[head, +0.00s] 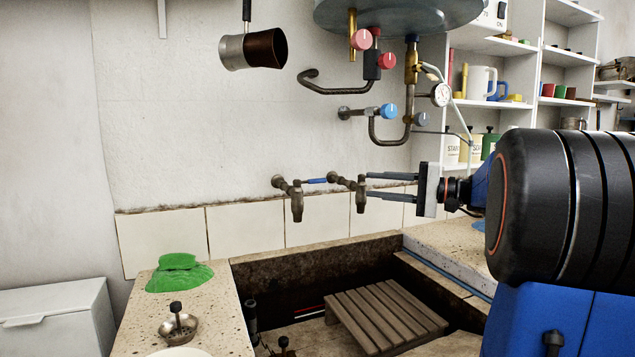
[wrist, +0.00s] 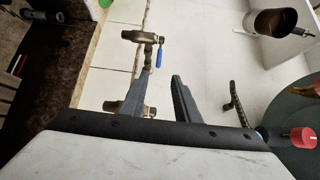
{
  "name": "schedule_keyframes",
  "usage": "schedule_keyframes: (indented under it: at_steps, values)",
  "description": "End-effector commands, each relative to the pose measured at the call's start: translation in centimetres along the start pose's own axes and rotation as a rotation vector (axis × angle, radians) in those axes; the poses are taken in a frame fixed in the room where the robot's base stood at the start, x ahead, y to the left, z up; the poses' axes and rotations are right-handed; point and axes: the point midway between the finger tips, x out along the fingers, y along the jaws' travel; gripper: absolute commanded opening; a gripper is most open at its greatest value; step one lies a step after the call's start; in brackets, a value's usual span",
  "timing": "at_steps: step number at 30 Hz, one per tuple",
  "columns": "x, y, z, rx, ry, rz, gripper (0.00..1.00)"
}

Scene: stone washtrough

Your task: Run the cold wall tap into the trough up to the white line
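Two brass taps stick out of the wall above the trough. The left tap (head: 296,200) has a blue lever (head: 317,181) pointing right along the wall; this tap (wrist: 143,36) and its lever (wrist: 160,52) also show in the wrist view. The right tap (head: 360,196) is partly covered by my gripper in the wrist view.
A boiler (head: 400,12) with red knobs, a blue knob (head: 388,111) and bent pipes hangs above. A slatted wooden rack (head: 385,312) lies in the trough. A green cloth-like lump (head: 178,276) and a metal strainer (head: 178,328) sit on the left ledge. A pan (head: 252,50) hangs on the wall.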

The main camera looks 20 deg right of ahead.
Motion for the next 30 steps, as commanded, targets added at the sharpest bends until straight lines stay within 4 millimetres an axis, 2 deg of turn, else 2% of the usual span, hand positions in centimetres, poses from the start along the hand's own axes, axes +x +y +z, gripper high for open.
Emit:
schedule_keyframes:
  at_steps: [30]
  values:
    - [14.1, 0.1, 0.2, 0.002, -0.004, 0.003, 0.29]
